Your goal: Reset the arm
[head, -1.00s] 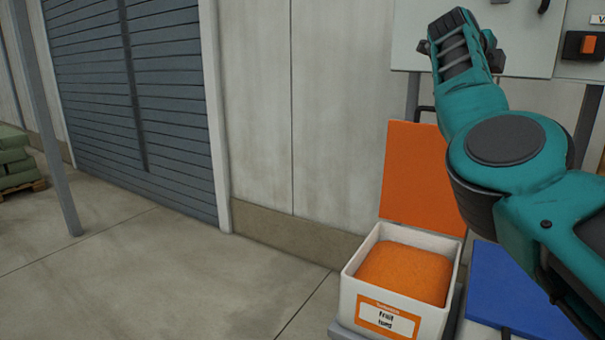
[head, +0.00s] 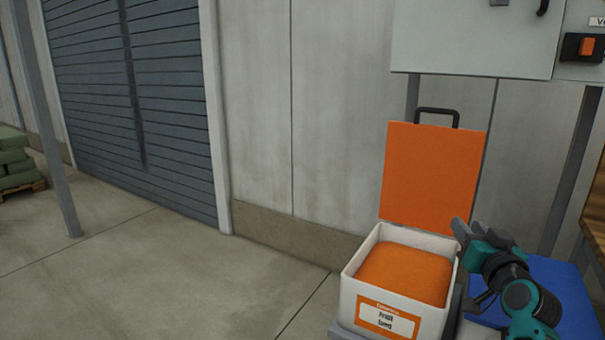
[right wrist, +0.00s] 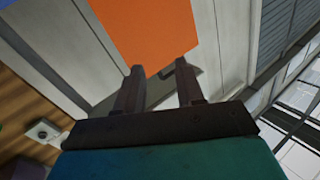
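My right arm is low at the right of the head view, with its right gripper (head: 462,230) beside the right rim of an open white bin (head: 350,306). In the right wrist view the two fingers of the right gripper (right wrist: 159,67) stand apart with nothing held between them. The raised orange lid (head: 432,175) shows beyond the fingers there too (right wrist: 150,30). My left gripper is not in view.
The bin holds orange granules (head: 403,273). A blue lid (head: 570,290) lies right of it, partly behind my arm. A grey cabinet (head: 475,40) with an orange switch (head: 587,46) hangs above.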

